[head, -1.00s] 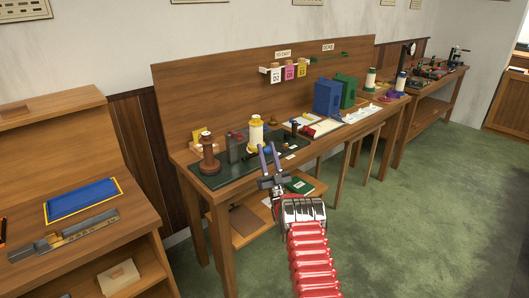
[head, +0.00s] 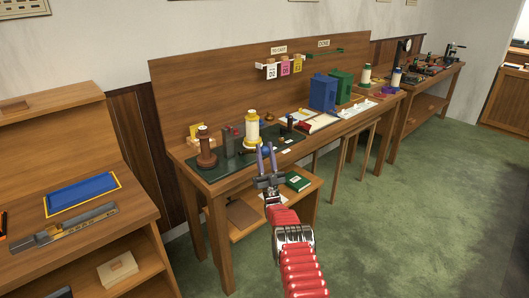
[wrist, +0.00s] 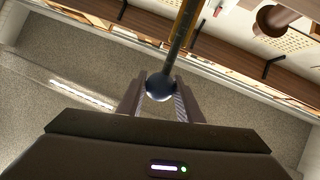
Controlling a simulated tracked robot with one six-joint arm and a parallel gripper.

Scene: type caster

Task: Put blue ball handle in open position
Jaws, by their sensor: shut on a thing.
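In the wrist view a dark blue-grey ball handle (wrist: 159,87) sits between the two fingers of my gripper (wrist: 160,93). A dark rod (wrist: 181,47) runs from the ball up and slightly right, with a yellowish strip along its upper part. My gripper is shut on the ball. In the head view my gripper (head: 266,151) has its purple-blue fingers at the front edge of the workbench (head: 225,181), pointing up.
Blue (head: 323,93) and green boxes (head: 342,86) stand further right. Open floor (head: 400,215) lies at right.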

